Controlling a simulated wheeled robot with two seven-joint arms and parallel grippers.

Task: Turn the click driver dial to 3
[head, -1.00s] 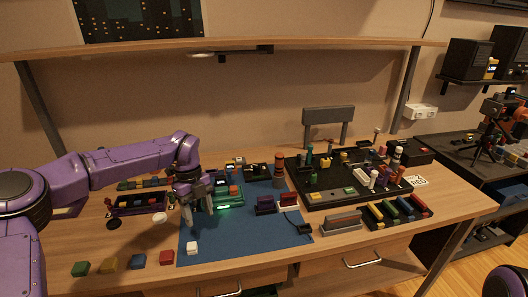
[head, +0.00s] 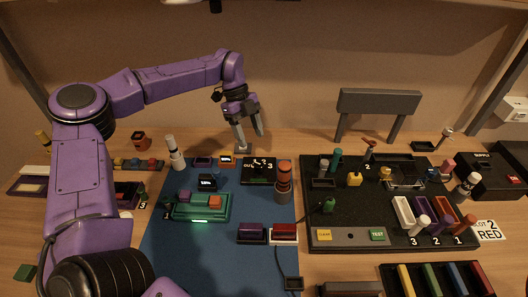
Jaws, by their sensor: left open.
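A small black plate with white marks and a "3" (head: 258,172) lies at the back right of the blue mat. An upright cylinder with orange and dark bands (head: 283,180) stands just right of it. I cannot tell for sure which of these is the click driver, or read where a dial points. My left gripper (head: 251,140) points down behind the plate, close to the back edge of the table. Its two fingers are apart, with nothing seen between them. My right gripper is not in view.
On the blue mat (head: 170,255) are a green tray (head: 185,212) with small blocks and two small boxes, purple (head: 250,231) and red (head: 284,230). A black board (head: 345,215) with several parts lies right. The front mat is fairly clear.

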